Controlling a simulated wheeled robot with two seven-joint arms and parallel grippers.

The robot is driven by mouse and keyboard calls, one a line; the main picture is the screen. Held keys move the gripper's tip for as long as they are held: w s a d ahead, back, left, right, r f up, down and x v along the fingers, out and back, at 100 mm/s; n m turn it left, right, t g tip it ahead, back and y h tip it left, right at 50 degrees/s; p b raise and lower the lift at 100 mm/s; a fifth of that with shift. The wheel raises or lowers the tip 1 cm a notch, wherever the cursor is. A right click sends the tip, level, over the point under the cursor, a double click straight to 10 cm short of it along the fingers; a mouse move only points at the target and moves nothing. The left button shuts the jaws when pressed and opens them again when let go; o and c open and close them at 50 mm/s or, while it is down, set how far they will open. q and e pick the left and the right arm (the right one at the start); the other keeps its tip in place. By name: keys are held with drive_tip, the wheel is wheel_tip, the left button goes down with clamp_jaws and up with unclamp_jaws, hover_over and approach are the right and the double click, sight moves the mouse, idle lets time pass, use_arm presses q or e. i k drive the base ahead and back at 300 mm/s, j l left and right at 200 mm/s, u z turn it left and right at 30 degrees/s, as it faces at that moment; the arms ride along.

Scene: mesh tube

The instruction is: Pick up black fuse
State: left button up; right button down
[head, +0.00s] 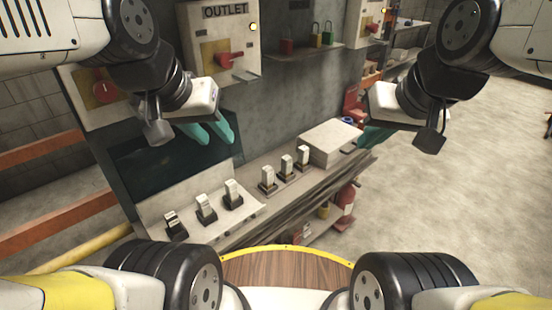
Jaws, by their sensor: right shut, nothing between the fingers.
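Several fuse-like blocks with pale tops and dark bases stand in a row along the bench. The leftmost block (174,222) shows the most black; at this size I cannot tell for sure which one is the black fuse. My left gripper (212,134) has teal fingers with a gap between them and hangs above and behind the left blocks, empty. My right gripper (374,139) is shut and empty, beside the right end of the grey box; its fingertips are partly hidden by my arm. Neither gripper touches a block.
A grey box (330,141) stands at the bench's right end. A shelf holds padlocks (316,38). A red extinguisher (346,199) stands below. Floor at right is clear.

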sight(171, 220)
drive_tip(key=k+j+u, duration=0.1)
drive_tip(key=u, duration=0.25)
drive_tip(key=j+u, duration=0.1)
drive_tip(key=u, duration=0.2)
drive_tip(key=k+j+u, duration=0.15)
drive_tip(key=u, duration=0.2)
drive_tip(key=k+l+u, duration=0.2)
drive_tip(key=u, duration=0.15)
drive_tip(key=k+l+u, duration=0.2)
drive_tip(key=u, duration=0.15)
drive_tip(key=k+l+u, duration=0.35)
drive_tip(key=i+j, duration=0.1)
